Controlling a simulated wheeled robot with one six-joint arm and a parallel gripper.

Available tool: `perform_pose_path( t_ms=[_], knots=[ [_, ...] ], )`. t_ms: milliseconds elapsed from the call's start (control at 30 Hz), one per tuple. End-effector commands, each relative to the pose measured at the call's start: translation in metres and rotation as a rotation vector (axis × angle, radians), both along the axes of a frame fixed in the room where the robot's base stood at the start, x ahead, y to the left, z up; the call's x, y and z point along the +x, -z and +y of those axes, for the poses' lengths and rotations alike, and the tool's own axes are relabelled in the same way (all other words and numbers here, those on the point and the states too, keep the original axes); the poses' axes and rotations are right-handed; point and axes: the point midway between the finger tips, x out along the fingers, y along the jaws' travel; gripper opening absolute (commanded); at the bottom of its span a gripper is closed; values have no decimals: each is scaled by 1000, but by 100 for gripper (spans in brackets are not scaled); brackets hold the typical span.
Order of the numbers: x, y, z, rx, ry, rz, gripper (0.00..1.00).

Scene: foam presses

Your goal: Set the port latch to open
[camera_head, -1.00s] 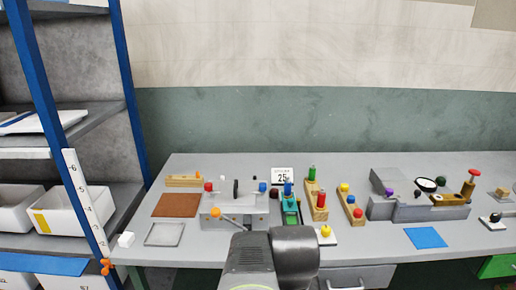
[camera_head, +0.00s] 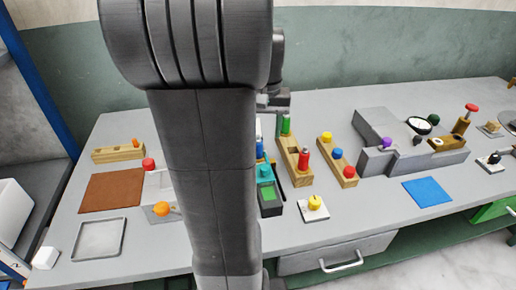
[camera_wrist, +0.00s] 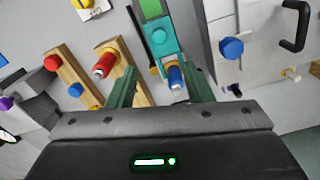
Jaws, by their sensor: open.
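My gripper (camera_wrist: 160,70) is open in the wrist view, its two green fingers spread apart. A narrow teal-and-green device (camera_wrist: 162,35) lies ahead of it, with a blue knob (camera_wrist: 176,78) and a yellow part at its near end. The blue knob shows between the fingers, nearer the right one; I cannot tell whether they touch. In the head view the device (camera_head: 265,172) stands right of my arm, and my gripper is hidden. No part is readably marked as the port latch, so I cannot tell which it is.
Wooden blocks with coloured knobs (camera_head: 294,158) (camera_head: 338,162) stand right of the device. A yellow knob on a white plate (camera_head: 314,207) is in front. A pale fixture (camera_head: 155,185) is partly hidden by my arm. A grey stepped fixture (camera_head: 385,150) stands farther right.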

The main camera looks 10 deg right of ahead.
Motion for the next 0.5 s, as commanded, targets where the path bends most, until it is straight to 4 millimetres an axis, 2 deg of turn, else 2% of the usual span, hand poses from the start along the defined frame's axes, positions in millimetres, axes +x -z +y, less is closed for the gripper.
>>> perform_pose_path(
  t_ms=[167,500],
  knots=[
    [0,18,0,1,1,3,46],
    [-1,89,0,1,0,5,46]
  ],
)
